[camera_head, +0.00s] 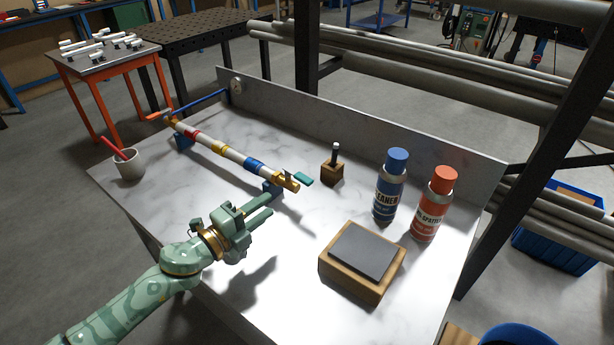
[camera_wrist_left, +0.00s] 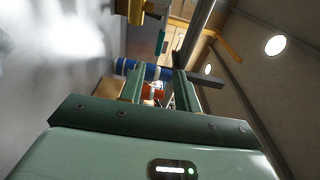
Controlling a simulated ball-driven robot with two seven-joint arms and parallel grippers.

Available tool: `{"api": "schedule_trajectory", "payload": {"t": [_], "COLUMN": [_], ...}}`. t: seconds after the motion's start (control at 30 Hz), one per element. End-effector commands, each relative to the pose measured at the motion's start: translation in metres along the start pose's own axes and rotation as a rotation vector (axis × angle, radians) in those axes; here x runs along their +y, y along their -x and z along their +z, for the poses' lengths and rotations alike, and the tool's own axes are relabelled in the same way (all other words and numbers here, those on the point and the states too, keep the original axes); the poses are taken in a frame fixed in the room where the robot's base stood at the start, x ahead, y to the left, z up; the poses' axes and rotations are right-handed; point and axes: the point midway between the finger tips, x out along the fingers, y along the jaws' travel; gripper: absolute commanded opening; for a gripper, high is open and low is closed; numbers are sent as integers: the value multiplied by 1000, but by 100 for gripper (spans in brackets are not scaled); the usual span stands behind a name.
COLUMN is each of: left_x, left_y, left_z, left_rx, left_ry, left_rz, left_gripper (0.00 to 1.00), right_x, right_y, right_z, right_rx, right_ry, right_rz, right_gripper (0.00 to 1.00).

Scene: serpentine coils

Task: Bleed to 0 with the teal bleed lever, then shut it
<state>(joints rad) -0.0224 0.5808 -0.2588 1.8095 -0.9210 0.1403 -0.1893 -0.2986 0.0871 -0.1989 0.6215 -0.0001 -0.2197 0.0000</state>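The white pipe (camera_head: 238,156) with red, yellow and blue bands lies across the marble-topped bench on blue supports. Its near right end has a brass fitting (camera_head: 287,181) with the teal bleed lever (camera_head: 303,178) sticking out to the right. A small round gauge (camera_head: 237,85) is on the back panel; its reading is too small to tell. My left gripper (camera_head: 271,203) is open and empty, just in front of the fitting and apart from the lever. My right gripper is not in view.
A blue spray can (camera_head: 389,190) and a red one (camera_head: 432,208) stand at the right. A wooden block with a grey top (camera_head: 364,253) is in front of them. A small wooden holder (camera_head: 332,172) is behind the lever. A cup (camera_head: 128,164) stands at the left.

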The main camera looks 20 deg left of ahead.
Motion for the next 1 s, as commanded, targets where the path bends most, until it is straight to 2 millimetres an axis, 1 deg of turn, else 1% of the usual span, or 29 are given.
{"api": "schedule_trajectory", "payload": {"t": [0.03,0.1,0.3,0.4,0.5,0.6,0.7,0.97,1.0], "left_x": [-2,-3,-1,0,1,1,0,0,0], "left_y": [-13,-32,-83,-103,-118,-128,-132,-133,-133], "left_z": [1,1,0,0,0,0,0,0,0], "left_rx": [0,-1,0,-1,-1,0,0,0,0], "left_ry": [0,-4,-2,-1,0,0,0,0,0], "left_rz": [-5,-5,-3,-2,-1,0,0,0,0], "left_gripper": [33,33,33,33,33,33,33,33,22], "right_x": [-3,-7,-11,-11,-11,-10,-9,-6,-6], "right_y": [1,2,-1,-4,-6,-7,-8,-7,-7], "right_z": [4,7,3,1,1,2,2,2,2], "right_rx": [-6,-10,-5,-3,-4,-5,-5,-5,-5], "right_ry": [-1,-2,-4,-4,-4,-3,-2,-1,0], "right_rz": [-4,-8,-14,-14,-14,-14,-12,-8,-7], "right_gripper": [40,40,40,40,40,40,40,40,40]}}
